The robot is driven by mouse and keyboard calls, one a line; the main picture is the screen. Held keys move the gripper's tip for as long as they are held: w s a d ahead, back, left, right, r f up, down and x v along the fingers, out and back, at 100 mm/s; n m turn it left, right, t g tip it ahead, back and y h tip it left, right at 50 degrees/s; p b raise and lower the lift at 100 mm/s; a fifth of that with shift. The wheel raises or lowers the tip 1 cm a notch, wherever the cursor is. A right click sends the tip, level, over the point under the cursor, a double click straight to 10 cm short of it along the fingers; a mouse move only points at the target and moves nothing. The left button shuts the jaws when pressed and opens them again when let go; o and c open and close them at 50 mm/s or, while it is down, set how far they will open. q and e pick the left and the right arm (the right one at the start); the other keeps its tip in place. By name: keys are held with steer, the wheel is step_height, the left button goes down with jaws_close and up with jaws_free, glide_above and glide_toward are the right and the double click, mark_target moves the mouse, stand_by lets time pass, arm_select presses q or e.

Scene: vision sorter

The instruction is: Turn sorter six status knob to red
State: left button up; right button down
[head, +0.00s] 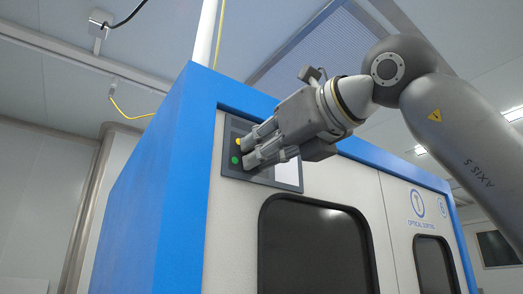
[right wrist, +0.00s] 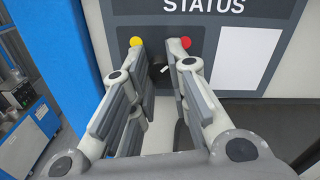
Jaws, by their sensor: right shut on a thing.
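The blue and white sorter (head: 150,180) carries a dark status panel (head: 228,172) at its upper left. The panel shows a yellow dot (head: 239,142) and a green dot (head: 235,160) in the head view. In the right wrist view the panel reads STATUS above a yellow dot (right wrist: 136,41) and a red dot (right wrist: 186,43). My right gripper (head: 248,148) is at the panel, its fingers (right wrist: 160,72) shut on the dark knob (right wrist: 157,71) between them. A short white mark shows on the knob; I cannot tell exactly where it points. My left gripper is not in view.
A white rectangle (right wrist: 246,58) lies on the panel right of the fingers. A dark window (head: 315,245) is below the panel. Blue and white equipment (right wrist: 28,115) stands at the left in the right wrist view. Open room shows left of the sorter.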

steer(key=shift+f, duration=0.1)
steer(key=c, duration=1.3)
jaws_free()
steer(key=shift+c, duration=0.2)
steer(key=v, duration=1.2)
